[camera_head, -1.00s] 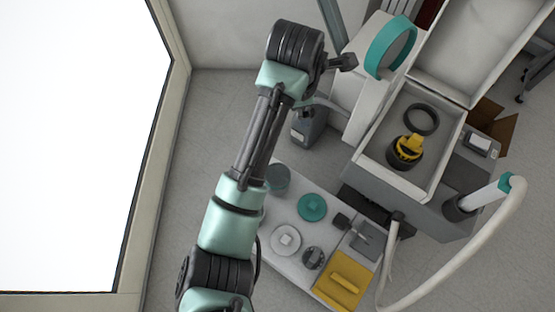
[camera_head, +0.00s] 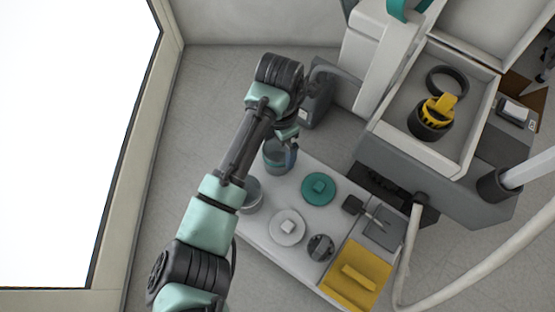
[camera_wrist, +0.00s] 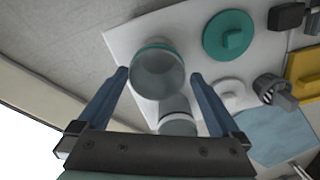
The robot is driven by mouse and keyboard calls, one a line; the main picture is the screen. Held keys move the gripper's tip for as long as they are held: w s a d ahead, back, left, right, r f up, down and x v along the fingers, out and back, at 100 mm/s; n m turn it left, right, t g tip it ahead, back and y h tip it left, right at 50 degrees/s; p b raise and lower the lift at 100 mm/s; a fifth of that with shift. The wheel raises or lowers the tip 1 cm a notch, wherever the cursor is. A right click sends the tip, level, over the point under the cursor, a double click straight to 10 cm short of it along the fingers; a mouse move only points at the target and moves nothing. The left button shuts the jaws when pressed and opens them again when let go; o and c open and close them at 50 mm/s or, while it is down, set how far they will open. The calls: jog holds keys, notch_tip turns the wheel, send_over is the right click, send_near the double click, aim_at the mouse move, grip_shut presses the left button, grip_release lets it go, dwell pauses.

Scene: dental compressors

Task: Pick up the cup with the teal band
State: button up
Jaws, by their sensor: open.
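The cup with the teal band (camera_wrist: 158,72) is a clear grey cup with a teal ring near its rim. In the wrist view it lies between my two open fingers, with gaps seen on both sides. In the head view this cup (camera_head: 276,160) stands at the far left corner of the white table, partly hidden by my gripper (camera_head: 289,152). My gripper (camera_wrist: 159,75) is open and holds nothing; how deep its fingers reach beside the cup is unclear. A second, plain grey cup (camera_wrist: 178,124) stands close by, partly hidden by my arm in the head view (camera_head: 252,196).
The white table (camera_head: 262,232) also bears a teal lid (camera_head: 318,188), a white lid (camera_head: 287,228), a dark knob (camera_head: 320,247) and a yellow block (camera_head: 356,276). An open compressor case (camera_head: 400,150) stands at the right. A grey box (camera_head: 316,100) stands behind the table.

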aim_at(278, 155)
jog(key=shift+w+a+f+b, duration=0.1)
jog(key=shift+a+f+b, duration=0.05)
jog(key=shift+f+b, duration=2.65)
jog(key=shift+r, duration=0.1)
jog(key=c, duration=1.1)
jog(key=shift+r, duration=0.1)
